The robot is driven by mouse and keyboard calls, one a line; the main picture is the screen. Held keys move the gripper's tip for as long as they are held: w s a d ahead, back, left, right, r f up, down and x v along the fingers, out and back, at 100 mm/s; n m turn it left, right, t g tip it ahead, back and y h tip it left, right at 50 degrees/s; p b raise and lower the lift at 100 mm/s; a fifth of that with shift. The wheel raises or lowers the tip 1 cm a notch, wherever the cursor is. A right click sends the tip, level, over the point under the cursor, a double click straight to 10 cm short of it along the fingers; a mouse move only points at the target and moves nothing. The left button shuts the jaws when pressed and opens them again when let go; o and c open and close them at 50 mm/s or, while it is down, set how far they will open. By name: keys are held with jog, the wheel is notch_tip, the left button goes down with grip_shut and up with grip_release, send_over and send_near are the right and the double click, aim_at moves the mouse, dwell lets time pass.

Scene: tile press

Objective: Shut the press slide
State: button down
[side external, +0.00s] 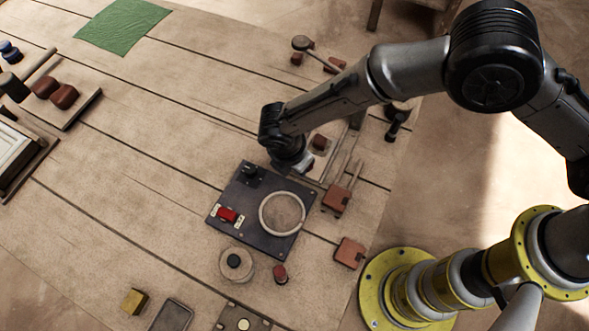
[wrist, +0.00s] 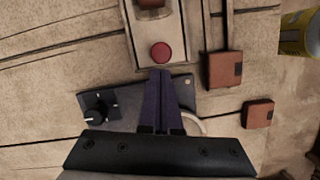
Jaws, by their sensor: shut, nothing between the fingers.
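My gripper (side external: 297,165) is low over the table, just beyond the dark panel in the side external view. In the wrist view its dark fingers (wrist: 160,75) are together and empty, their tips close to a round red knob (wrist: 160,52). The knob sits on a long pale plate (wrist: 143,35), which has a brown block (wrist: 150,4) farther along it. This looks like the press, but I cannot tell which part is its slide. The brown block shows in the side external view (side external: 319,142), while my gripper hides the knob. I cannot tell whether the fingers touch the knob.
A dark panel (side external: 240,190) with a dial, a red switch and a pale ring (side external: 282,213) lies nearby. A terracotta block (side external: 336,198) with thin rods is beside the press, and another block (side external: 349,252) is nearer.

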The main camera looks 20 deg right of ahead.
aim_at(310, 146)
jog(key=shift+w+d, duration=0.1)
jog(key=w+d, duration=0.8)
jog(key=shift+w+d, duration=0.1)
jog(key=shift+d, duration=0.05)
jog(key=s+a, duration=0.1)
jog(key=a, duration=0.1)
jog(key=s+a, duration=0.1)
jog(key=a, duration=0.1)
jog(key=shift+s, duration=0.2)
jog(key=v, duration=1)
